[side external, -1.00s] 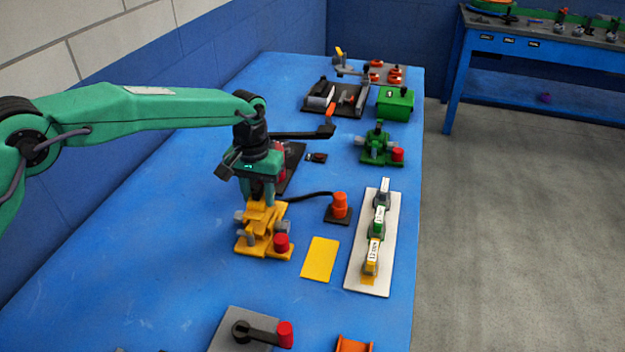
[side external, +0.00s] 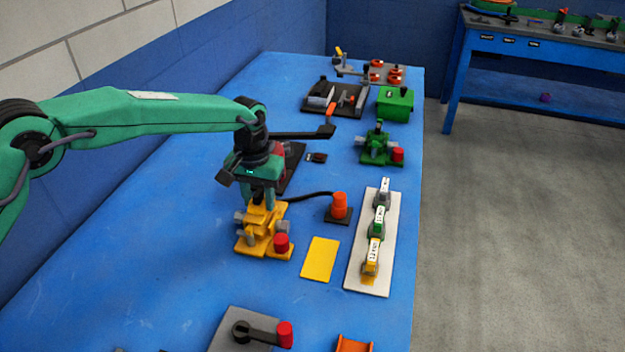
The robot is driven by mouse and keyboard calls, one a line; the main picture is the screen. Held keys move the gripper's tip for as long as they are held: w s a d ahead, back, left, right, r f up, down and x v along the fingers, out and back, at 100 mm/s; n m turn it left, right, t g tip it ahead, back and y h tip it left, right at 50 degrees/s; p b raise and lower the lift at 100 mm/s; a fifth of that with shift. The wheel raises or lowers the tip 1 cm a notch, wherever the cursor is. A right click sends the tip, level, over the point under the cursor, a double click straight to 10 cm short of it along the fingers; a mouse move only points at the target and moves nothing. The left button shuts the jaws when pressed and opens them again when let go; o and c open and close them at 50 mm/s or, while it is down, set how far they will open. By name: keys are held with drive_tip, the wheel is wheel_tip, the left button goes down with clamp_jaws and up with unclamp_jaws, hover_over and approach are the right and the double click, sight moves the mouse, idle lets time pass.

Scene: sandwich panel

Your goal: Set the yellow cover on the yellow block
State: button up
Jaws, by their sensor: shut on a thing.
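The yellow block (side external: 249,245) stands on the blue table, left of centre, with grey side fittings and a red knob (side external: 281,243) at its front right. My gripper (side external: 263,197) points down over the block and is shut on a yellow piece, apparently the yellow cover (side external: 262,212). The cover is at the top of the block. It blends with the block in colour, so I cannot tell whether it is fully seated or slightly above. The fingertips and the contact between cover and block are partly hidden.
A flat yellow plate (side external: 320,259) lies right of the block, beside a white strip (side external: 357,278) with several labelled pieces. An orange button (side external: 339,206) with a black cable stands behind it. A grey plate with a black lever (side external: 262,333) is in front. A green fixture (side external: 379,146) is further back.

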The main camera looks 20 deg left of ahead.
sight(257, 192)
drive_tip(key=shift+f, duration=1.1)
idle(1.5)
drive_tip(key=o, duration=1.5)
drive_tip(key=shift+c, duration=0.2)
drive_tip(key=shift+r, duration=0.1)
drive_tip(key=shift+r, duration=4.15)
